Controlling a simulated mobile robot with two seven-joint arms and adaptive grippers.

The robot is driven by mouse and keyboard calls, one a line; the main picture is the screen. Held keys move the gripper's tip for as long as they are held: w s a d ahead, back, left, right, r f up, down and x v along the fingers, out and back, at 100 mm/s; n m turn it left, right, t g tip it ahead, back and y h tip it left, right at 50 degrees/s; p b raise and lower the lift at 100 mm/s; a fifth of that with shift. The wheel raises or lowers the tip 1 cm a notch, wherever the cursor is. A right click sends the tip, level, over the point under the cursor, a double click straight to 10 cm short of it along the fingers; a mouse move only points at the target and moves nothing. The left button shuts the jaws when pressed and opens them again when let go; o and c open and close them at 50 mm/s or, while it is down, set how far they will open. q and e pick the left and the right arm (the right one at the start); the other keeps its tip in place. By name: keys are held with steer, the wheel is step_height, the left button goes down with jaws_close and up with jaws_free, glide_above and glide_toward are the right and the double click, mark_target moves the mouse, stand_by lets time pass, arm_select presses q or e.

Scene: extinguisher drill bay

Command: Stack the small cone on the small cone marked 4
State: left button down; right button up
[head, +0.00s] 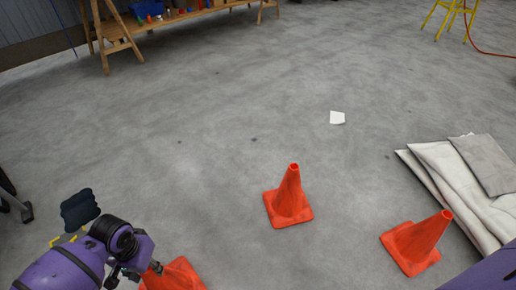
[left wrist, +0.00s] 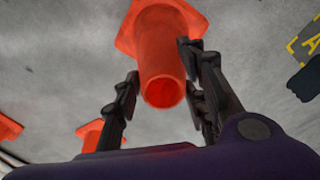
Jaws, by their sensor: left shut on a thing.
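My left gripper (head: 152,272) is shut on a small orange cone (head: 178,277) at the bottom left of the head view. In the left wrist view the fingers (left wrist: 158,72) lie on both sides of this cone (left wrist: 160,55), by its narrow top end. Whether its base touches the floor I cannot tell. A second orange cone (head: 289,198) stands upright on the floor near the middle. A third orange cone (head: 417,243) stands at the lower right. No number 4 is readable on any cone. The right gripper is not in view.
Pale folded sheets (head: 445,180) lie at the right. A white scrap (head: 337,117) lies on the floor. A dark object (head: 80,209) is near yellow markings at the left. A wooden workbench (head: 165,20) stands at the back. Floor around the middle cone is clear.

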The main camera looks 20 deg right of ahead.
arm_select(q)
steer(key=shift+f+b, duration=0.45)
steer(key=shift+f, duration=1)
steer(key=c, duration=1)
jaws_free()
steer(key=shift+r, duration=0.1)
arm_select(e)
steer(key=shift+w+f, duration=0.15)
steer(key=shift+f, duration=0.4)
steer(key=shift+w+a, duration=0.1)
arm_select(q)
step_height(320, 180, up, 12)
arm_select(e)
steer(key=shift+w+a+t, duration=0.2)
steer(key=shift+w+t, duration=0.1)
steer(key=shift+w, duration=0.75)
